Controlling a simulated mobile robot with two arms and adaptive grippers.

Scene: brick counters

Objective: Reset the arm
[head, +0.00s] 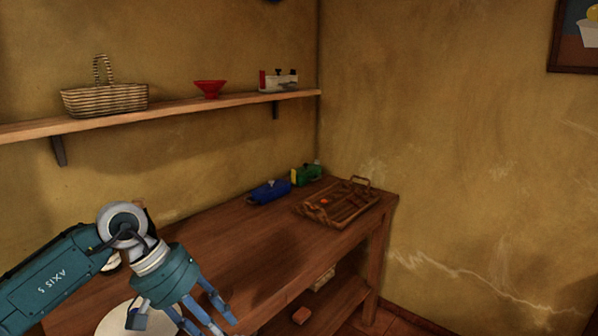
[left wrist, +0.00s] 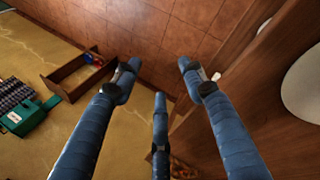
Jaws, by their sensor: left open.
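My left arm comes in from the lower left of the head view, over the near end of the wooden counter (head: 250,245). Its left gripper (head: 208,322) points down and to the right, near the counter's front edge. The left wrist view shows its three blue fingers spread apart, with nothing between the fingertips (left wrist: 158,84). Tiled floor and the counter's side show beyond them. My right arm and gripper are not in view.
A white round plate (head: 112,320) lies near the gripper. A wooden tray (head: 310,213), a blue object (head: 268,192) and a green one (head: 305,175) stand at the far end. A wall shelf (head: 180,109) holds a basket (head: 105,99) and red bowl (head: 209,88). The counter's middle is clear.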

